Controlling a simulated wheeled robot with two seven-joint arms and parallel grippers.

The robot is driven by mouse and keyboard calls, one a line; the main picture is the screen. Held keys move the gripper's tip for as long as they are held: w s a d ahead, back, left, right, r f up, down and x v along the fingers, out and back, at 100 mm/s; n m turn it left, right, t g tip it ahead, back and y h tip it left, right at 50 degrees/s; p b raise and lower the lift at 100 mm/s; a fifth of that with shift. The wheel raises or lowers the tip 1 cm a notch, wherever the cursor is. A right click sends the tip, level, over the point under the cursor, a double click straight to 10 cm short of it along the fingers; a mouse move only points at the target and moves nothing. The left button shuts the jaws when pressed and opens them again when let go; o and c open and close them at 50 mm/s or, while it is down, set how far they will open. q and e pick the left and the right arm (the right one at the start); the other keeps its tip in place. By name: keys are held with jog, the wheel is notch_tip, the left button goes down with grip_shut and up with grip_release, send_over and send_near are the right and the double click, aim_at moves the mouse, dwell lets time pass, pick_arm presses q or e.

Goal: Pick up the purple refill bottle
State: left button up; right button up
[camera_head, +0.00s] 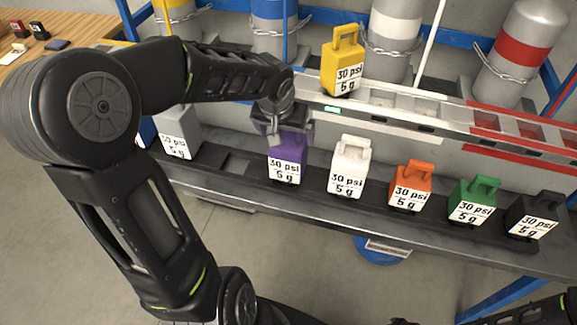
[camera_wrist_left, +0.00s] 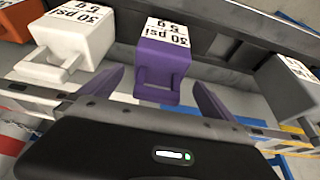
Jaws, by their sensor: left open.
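The purple refill bottle (camera_head: 288,160) stands upright on the lower shelf, its "30 psi 5 g" label facing me. My left gripper (camera_head: 281,124) is right at its top and partly hides the handle. In the left wrist view the purple bottle (camera_wrist_left: 164,62) lies straight ahead, its handle between the spread fingers of my left gripper (camera_wrist_left: 158,82). The gripper is open, with a gap on both sides of the handle and no visible grip on it.
A white bottle (camera_head: 348,170) stands close right of the purple one, then orange (camera_head: 410,189), green (camera_head: 473,202) and black (camera_head: 533,217) bottles. A grey bottle (camera_head: 178,135) stands left. A yellow bottle (camera_head: 342,62) sits on the upper rail (camera_head: 440,101) above.

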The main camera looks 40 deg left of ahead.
aim_at(289, 139)
pick_arm(q)
jog(key=x, duration=0.5)
jog(key=shift+w+f, duration=0.1)
jog(key=shift+c, duration=0.4)
dwell(0.3)
jog(key=c, duration=1.8)
jog(key=shift+c, duration=0.6)
jog(key=shift+r, duration=0.2)
notch_tip(289, 139, up, 10)
jog(key=shift+f, duration=0.1)
